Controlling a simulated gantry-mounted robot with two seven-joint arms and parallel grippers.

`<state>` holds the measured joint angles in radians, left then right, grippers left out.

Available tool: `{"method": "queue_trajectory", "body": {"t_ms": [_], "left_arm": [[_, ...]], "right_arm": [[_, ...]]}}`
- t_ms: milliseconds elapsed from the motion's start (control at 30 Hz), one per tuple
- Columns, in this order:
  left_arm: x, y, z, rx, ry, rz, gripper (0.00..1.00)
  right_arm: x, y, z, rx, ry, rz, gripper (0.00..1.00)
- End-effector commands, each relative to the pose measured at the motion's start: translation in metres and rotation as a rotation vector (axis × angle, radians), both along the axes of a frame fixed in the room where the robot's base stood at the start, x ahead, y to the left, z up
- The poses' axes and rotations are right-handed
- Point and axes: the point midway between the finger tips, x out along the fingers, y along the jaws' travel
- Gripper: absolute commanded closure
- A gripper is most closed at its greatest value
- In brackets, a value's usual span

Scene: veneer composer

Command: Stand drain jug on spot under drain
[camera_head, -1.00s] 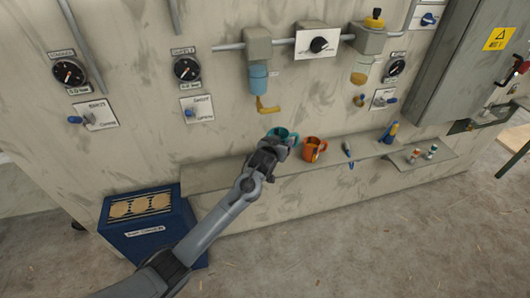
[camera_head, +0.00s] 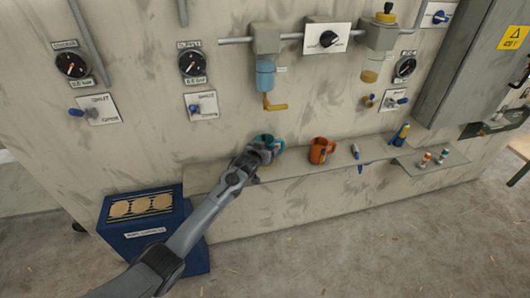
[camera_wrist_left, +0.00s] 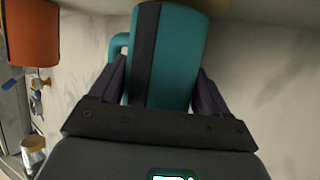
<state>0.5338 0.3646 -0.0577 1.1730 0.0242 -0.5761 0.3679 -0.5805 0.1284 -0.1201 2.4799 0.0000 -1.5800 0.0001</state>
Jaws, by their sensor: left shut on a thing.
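A teal jug (camera_head: 277,141) is at the shelf, just below the yellow drain spout (camera_head: 275,106) of the blue-bowled filter (camera_head: 265,76). My left gripper (camera_head: 262,150) is shut on it. In the left wrist view the teal jug (camera_wrist_left: 180,55), with a dark vertical band and a handle on the left, sits between both fingers of the gripper (camera_wrist_left: 164,90). The jug looks roughly upright. I cannot tell whether its base touches the shelf; my gripper hides its lower part and any spot beneath. My right gripper is not in view.
A dark blue box (camera_head: 150,246) stands on the floor at left. The shelf left of the teal jug is clear.

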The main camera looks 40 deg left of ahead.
Motion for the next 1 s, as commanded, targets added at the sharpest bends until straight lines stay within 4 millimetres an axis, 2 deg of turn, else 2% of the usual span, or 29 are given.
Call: {"method": "queue_trajectory", "body": {"t_ms": [67, 500, 533, 600, 1000], "left_arm": [[-0.0001, 0.0005, -0.0089, 0.000, 0.000, 0.001, 0.54], [0.0000, 0.0000, -0.0125, -0.001, -0.001, 0.000, 0.54], [0.0000, 0.0000, -0.0122, 0.000, -0.001, 0.000, 0.20], [0.0000, 0.0001, -0.0121, 0.000, -0.001, 0.000, 0.12], [-0.0011, -0.0002, -0.0071, 0.000, 0.000, 0.001, 0.12]], "right_arm": [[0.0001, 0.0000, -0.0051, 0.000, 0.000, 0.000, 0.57], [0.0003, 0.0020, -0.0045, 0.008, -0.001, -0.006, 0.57], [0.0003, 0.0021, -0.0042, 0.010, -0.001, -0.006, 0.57], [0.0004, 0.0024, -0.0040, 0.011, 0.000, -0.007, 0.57], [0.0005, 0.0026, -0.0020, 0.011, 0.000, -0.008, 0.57]]}}
